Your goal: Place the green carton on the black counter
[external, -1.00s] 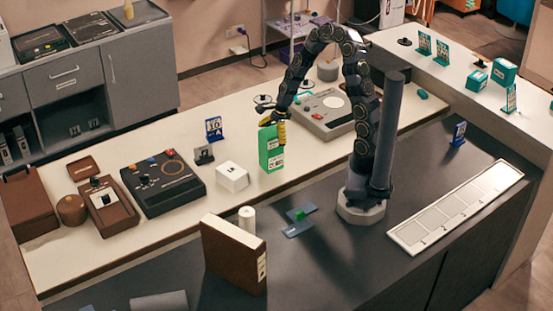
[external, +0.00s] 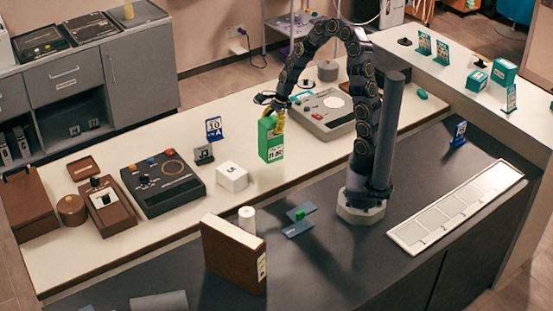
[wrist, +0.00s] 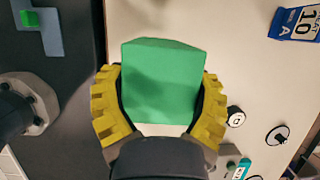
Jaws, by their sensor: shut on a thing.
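The green carton (external: 270,143) is upright in the external view, held above the cream counter (external: 110,262) near its middle. My gripper (external: 278,120) is shut on its upper part. In the wrist view the carton's green top (wrist: 163,80) lies between the two yellow fingers of my gripper (wrist: 160,100), touching both sides. The black counter (external: 340,262) is in front of the cream one, with my base standing on it. Its dark surface also shows at the left of the wrist view (wrist: 70,80).
On the black counter are a brown binder (external: 230,255), a white cylinder (external: 247,218), blue plates with a green block (external: 300,214) and a pale strip tray (external: 455,208). Bare room lies between the plates and the tray. A white box (external: 232,177) stands near the carton.

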